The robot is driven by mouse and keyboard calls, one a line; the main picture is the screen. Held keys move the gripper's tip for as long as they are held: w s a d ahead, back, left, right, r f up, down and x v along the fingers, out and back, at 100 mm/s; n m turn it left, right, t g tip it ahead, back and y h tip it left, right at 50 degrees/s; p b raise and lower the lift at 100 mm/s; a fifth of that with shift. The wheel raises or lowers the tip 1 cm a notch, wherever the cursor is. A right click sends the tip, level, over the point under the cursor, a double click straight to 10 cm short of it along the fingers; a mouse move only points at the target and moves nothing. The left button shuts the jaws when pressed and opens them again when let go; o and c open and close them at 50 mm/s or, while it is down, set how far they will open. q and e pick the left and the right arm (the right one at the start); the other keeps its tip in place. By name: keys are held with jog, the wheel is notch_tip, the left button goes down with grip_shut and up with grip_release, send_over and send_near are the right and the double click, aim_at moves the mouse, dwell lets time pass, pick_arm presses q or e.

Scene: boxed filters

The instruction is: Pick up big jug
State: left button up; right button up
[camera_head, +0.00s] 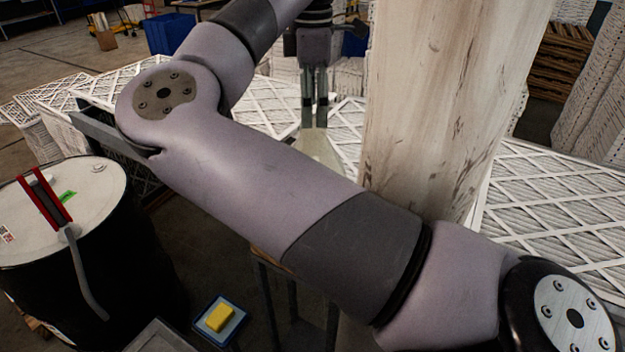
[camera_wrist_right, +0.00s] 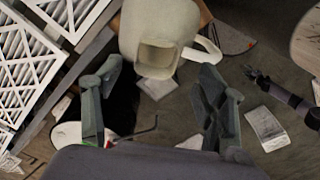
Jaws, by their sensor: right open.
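The big jug (camera_wrist_right: 150,25) is cream-coloured, with a square opening and a side handle (camera_wrist_right: 207,48), at the top of the right wrist view. In the head view a pale tapered shape below my right gripper (camera_head: 314,108) is probably the jug (camera_head: 322,150); my arm hides its lower part. My right gripper points down and is open and empty. In the wrist view its fingers (camera_wrist_right: 155,108) stand apart, with the jug beyond them. A dark pronged shape (camera_wrist_right: 268,84) at the right of the wrist view may be my left gripper; its state is unclear.
A pale scuffed column (camera_head: 450,80) stands just right of my right gripper. White pleated filters (camera_head: 560,200) lie stacked behind and right. A black drum (camera_head: 90,270) with a red-handled tool (camera_head: 45,198) stands left. A yellow block (camera_head: 219,317) sits low in the middle.

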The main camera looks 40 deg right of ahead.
aim_at(314, 142)
jog(key=f+b, duration=0.1)
jog(key=f, duration=0.2)
jog(key=shift+d+f+b, duration=0.2)
jog(key=shift+b, duration=0.1)
jog(key=shift+w+f, duration=0.1)
jog(key=shift+f, duration=0.25)
jog(key=shift+w, duration=0.1)
jog(key=shift+c, duration=0.2)
jog(key=shift+r, duration=0.1)
jog(key=shift+c, duration=1.2)
jog(key=c, duration=0.4)
grip_shut()
